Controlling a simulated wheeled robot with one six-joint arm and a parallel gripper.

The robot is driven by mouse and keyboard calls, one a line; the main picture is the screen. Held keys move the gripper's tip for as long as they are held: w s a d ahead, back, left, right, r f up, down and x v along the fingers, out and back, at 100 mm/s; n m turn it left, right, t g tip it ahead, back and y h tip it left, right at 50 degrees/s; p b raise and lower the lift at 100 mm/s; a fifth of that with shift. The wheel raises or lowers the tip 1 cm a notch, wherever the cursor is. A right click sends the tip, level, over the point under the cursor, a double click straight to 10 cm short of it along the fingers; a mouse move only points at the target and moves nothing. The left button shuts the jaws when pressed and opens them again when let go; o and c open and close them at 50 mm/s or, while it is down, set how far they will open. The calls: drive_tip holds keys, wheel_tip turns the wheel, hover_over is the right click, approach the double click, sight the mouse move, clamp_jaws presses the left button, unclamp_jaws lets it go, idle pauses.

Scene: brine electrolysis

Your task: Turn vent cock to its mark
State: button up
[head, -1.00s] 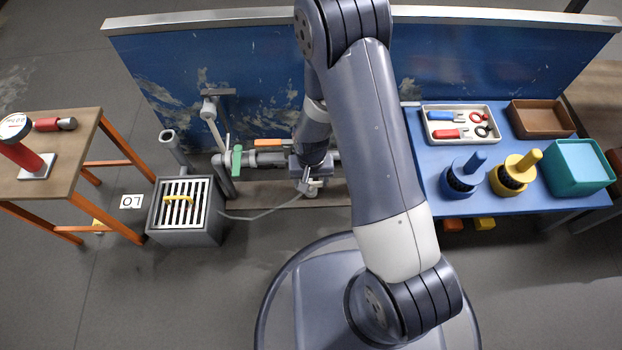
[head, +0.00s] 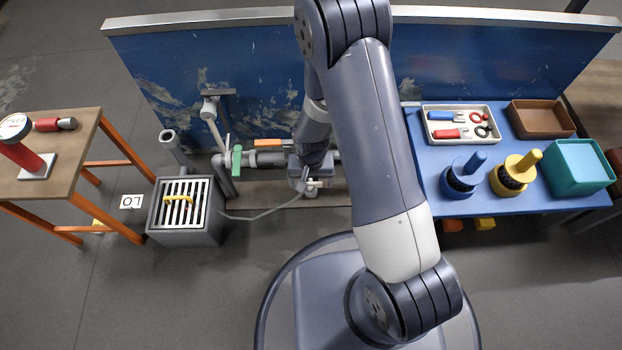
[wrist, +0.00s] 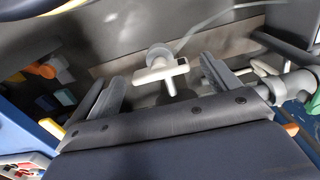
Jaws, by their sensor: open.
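A pale T-shaped handle (wrist: 168,72) with a round knob end, which looks like the vent cock, shows in the wrist view between the two fingers of my gripper (wrist: 163,80). The fingers stand apart on either side of it, and I see no contact. In the head view my gripper (head: 308,176) is low by the pipe run in front of the blue panel. A pale part of the handle (head: 314,184) shows beside it; my wrist hides the rest. I cannot make out the mark in either view.
A green lever (head: 237,161) and a grey pipe (head: 275,158) lie left of my gripper. A grated drain box (head: 184,236) stands further left, its hose running toward my gripper. A blue table (head: 432,188) with trays is at right.

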sight(311, 183)
drive_tip(key=shift+r, duration=0.1)
wheel_tip(311, 183, up, 11)
drive_tip(key=p, duration=0.4)
drive_tip(key=shift+f, duration=0.2)
wheel_tip(311, 183, down, 11)
drive_tip(key=b, duration=0.4)
drive_tip(key=shift+r, duration=0.1)
drive_tip(key=shift+r, duration=0.1)
idle(0.3)
